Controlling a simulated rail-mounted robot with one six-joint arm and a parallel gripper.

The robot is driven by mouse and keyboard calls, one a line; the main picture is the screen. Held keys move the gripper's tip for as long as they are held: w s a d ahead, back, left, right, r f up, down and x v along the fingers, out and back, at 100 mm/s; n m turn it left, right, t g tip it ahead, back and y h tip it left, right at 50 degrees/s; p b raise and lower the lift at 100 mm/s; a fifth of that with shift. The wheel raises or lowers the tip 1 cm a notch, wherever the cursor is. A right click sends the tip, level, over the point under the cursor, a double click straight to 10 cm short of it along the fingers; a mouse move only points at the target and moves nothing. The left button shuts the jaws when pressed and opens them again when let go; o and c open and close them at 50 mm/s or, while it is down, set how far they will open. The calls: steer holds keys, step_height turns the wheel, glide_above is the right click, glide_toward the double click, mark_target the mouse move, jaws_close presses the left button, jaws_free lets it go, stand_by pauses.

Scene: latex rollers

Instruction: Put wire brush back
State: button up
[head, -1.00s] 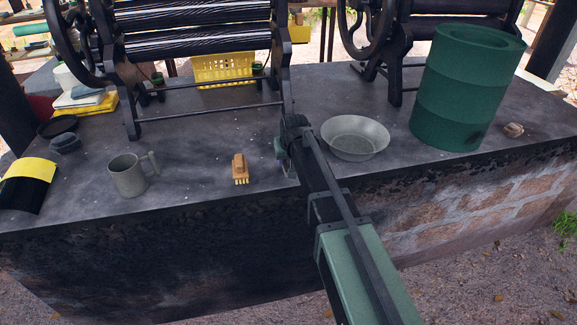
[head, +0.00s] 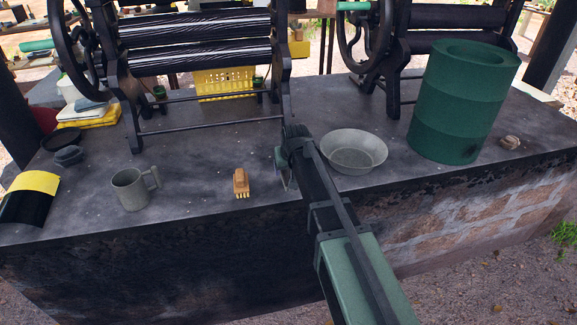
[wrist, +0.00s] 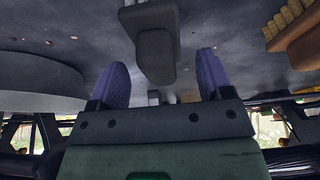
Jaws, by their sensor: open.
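A small wooden brush with pale yellow bristles (head: 241,183) lies on the dark tabletop near its front edge. It also shows at the upper right of the wrist view (wrist: 292,32). My gripper (head: 288,170) is right of this brush and left of a metal bowl, low over the table edge. In the wrist view my two purple finger pads (wrist: 161,80) are wide apart. A dark grey block-like object (wrist: 155,50) shows in the gap between them, apart from both pads; I cannot tell what it is. In the head view my arm hides it.
The metal bowl (head: 353,153) stands close right of my gripper, with a green drum (head: 463,105) beyond. A grey mug (head: 131,189) stands left of the brush. Roller machines (head: 200,48) stand behind. Bare table lies between mug and brush.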

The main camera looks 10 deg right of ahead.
steer(key=p+v, duration=0.7)
steer(key=v, duration=0.3)
steer(key=s+f+g, duration=0.2)
steer(key=s+g, duration=0.2)
steer(key=s, duration=1.9)
steer(key=shift+g, duration=0.3)
steer(key=shift+s, duration=0.1)
steer(key=shift+d, duration=0.1)
